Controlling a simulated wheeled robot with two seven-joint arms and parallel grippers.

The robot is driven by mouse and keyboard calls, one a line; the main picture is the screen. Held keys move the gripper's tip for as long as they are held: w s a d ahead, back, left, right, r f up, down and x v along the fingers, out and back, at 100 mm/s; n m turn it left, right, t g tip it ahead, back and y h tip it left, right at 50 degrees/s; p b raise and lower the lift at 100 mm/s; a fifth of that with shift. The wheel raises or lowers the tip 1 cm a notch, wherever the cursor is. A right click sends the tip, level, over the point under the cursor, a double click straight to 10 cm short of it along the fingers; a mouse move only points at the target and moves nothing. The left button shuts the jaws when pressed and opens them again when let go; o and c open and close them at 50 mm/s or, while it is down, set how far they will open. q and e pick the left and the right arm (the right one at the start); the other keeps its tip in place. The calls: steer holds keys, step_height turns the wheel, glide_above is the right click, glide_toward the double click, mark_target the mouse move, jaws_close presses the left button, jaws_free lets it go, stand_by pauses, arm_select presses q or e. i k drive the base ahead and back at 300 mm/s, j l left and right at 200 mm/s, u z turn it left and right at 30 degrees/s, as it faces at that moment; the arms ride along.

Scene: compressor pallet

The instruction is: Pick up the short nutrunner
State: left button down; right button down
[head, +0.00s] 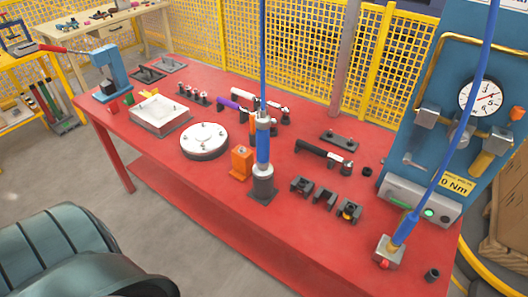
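Several elongated tools that look like nutrunners lie on the red table (225,190) in the head view. One has a purple body (230,104) and lies left of the hanging blue cable. A light-bodied tool (272,106) lies beside it, partly hidden behind the cable and the blue upright tool. A black tool with a silver head (322,155) lies further right. A blue cylindrical tool (263,140) stands upright in a dark base (262,188), under the cable. I cannot tell for certain which is the short nutrunner. Neither of my grippers shows.
A round white flanged part (204,141) and a square pale housing (159,115) sit on the left half. An orange block (241,163) and black holders (324,199) stand near the front. A blue gauge panel (455,125) closes the right end. Yellow mesh fence (300,60) runs behind.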

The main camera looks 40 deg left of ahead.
mark_target(263, 169)
steer(key=u, duration=1.6)
